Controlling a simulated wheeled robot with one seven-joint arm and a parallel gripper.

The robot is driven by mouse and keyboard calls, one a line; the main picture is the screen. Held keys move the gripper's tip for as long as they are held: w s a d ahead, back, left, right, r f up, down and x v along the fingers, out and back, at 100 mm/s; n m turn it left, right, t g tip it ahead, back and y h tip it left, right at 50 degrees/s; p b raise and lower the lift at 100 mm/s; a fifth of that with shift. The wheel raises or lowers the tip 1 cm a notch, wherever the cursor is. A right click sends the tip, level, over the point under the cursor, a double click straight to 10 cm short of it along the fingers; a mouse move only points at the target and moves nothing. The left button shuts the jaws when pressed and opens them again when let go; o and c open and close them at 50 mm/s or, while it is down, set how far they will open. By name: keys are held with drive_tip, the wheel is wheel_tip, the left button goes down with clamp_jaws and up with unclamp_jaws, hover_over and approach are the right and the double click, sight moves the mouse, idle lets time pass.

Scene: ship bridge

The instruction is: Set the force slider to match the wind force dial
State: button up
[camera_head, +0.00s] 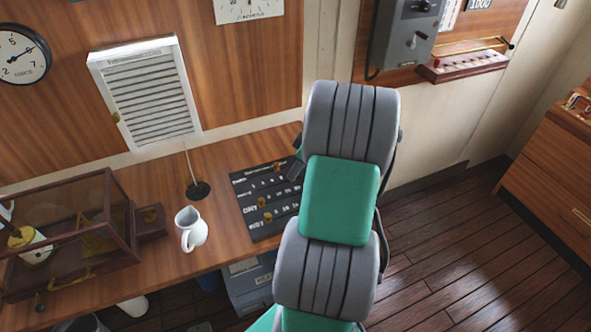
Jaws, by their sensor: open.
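The wind force dial (22,55) is a round white dial with a black rim on the wooden wall at the upper left, partly cut off by the picture edge. Its needle slants up to the right, but the exact reading is too small to tell. The black slider board (241,181) lies on the desk, with brass knobs in rows of white markings. One knob (277,167) is near the top and others sit lower; I cannot read which row is force. My gripper (296,171) shows only as a dark tip over the board's upper right edge; my arm hides the rest. It is open.
A white jug (191,229) stands on the desk left of the board. A glass-sided wooden case (75,228) with a brass instrument is at the far left. A white louvred panel (146,93) is on the wall. My arm covers the board's right side.

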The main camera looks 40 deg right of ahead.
drive_tip(key=v, duration=0.6)
drive_tip(key=shift+s+r+b, duration=0.2)
drive_tip(key=shift+r+b, duration=0.05)
drive_tip(key=shift+b, duration=0.15)
